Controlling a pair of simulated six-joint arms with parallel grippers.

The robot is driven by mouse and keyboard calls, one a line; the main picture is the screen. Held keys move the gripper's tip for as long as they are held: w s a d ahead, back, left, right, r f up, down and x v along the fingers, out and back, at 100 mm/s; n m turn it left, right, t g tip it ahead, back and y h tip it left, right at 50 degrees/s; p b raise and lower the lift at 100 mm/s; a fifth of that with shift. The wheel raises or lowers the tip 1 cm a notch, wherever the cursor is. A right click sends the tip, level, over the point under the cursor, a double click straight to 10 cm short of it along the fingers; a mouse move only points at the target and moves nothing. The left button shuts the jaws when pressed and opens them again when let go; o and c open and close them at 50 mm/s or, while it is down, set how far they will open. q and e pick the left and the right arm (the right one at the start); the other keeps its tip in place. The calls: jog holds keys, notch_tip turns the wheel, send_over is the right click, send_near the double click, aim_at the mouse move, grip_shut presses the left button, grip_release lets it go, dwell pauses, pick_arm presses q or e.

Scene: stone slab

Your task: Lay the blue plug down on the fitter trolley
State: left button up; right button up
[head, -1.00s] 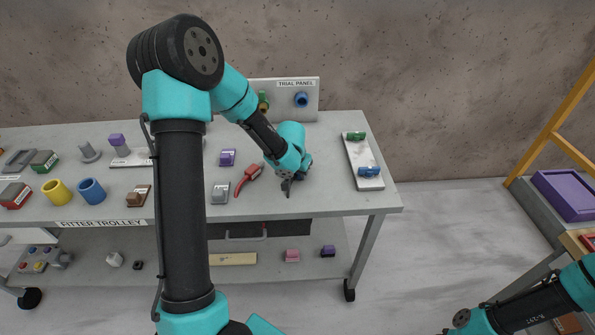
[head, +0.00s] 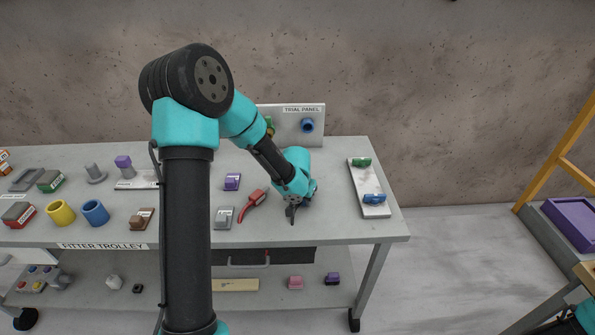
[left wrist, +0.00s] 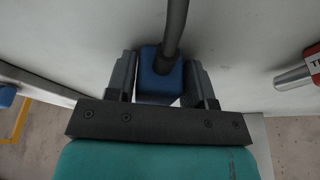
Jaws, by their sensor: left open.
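The blue plug (left wrist: 158,82), a blue block with a thick grey cable, sits between the two fingers of my left gripper (left wrist: 160,85) in the left wrist view. The fingers are open, one on each side of it. In the head view my left gripper (head: 292,214) points down low over the right half of the fitter trolley (head: 330,215), near its front edge. The plug's body is mostly hidden there. Whether it rests on the top is hard to tell. My right gripper is out of view.
A red plug (head: 252,201) and a grey labelled block (head: 224,217) lie left of my gripper. A white board (head: 371,209) with green and blue pieces lies to the right. The trial panel (head: 297,112) stands behind. Bare top lies between gripper and board.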

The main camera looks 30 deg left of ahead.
pick_arm(q)
jog(key=shift+o, duration=0.3)
jog(key=v, duration=1.7)
jog(key=shift+s+d+r, duration=0.15)
jog(key=shift+s+r, duration=0.05)
